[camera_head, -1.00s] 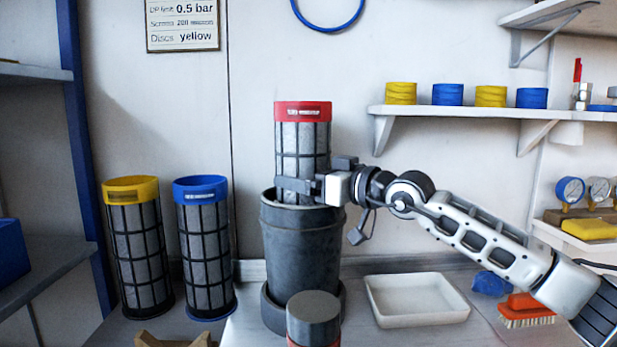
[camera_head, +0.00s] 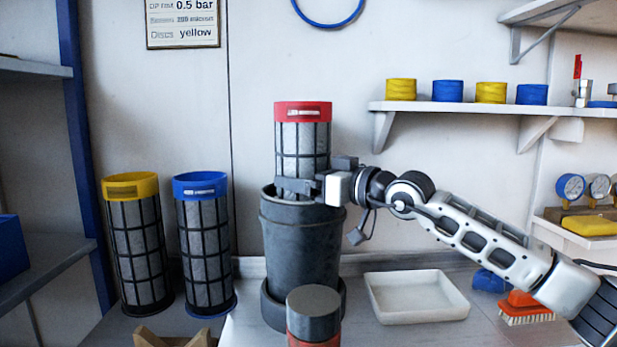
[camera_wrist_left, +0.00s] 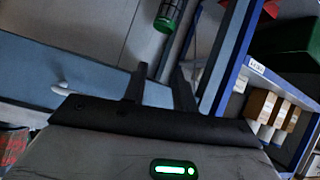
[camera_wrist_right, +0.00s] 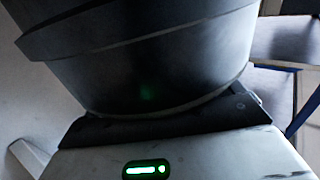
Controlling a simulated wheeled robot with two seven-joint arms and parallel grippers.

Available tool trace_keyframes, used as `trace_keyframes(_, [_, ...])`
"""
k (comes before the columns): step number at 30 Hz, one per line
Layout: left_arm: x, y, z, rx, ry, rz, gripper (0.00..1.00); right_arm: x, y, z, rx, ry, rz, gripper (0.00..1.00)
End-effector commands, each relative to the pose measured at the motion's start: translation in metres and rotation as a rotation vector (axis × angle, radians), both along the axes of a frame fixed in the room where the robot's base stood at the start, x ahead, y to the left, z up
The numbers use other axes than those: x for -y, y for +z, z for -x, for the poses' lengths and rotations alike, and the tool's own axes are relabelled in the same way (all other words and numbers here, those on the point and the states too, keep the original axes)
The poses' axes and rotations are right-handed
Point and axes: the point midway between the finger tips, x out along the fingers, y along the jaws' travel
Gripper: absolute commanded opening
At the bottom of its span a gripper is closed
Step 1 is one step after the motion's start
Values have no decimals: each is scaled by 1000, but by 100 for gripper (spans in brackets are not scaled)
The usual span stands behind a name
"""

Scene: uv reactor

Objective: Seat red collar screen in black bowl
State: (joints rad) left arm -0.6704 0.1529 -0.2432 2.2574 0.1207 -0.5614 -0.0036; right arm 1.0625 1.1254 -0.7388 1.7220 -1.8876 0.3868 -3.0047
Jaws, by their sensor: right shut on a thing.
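The red collar screen (camera_head: 302,145) stands upright over the black bowl (camera_head: 300,245). Its red collar and mesh show above the rim; its lower end is hidden by the rim, seemingly inside. My right gripper (camera_head: 302,182) is shut on the screen's mesh, just above the rim. The far finger is mostly hidden behind the screen. In the right wrist view, a large dark rounded surface, seemingly the bowl (camera_wrist_right: 150,60), fills most of the picture. My left gripper (camera_wrist_left: 157,88) shows only in the left wrist view, with its fingers apart and nothing between them.
Yellow (camera_head: 135,245) and blue (camera_head: 205,245) collar screens stand at left. A dark-topped cylinder (camera_head: 314,305) is in front of the bowl. A white tray (camera_head: 415,297) and an orange brush (camera_head: 525,308) lie right. A wall shelf (camera_head: 490,107) holds yellow and blue discs.

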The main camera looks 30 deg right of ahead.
Motion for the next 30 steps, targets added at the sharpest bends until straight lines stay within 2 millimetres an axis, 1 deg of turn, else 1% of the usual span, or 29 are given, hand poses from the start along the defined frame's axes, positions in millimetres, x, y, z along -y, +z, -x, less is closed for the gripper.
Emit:
trace_keyframes(6, [-1, 12, -2, 25, 5, 1, 28, -1, 7, 0, -1, 1, -1, 58])
trace_keyframes(30, [-11, 43, 3, 71, 32, -7, 28, 0, 35, 0, 2, 1, -1, 58])
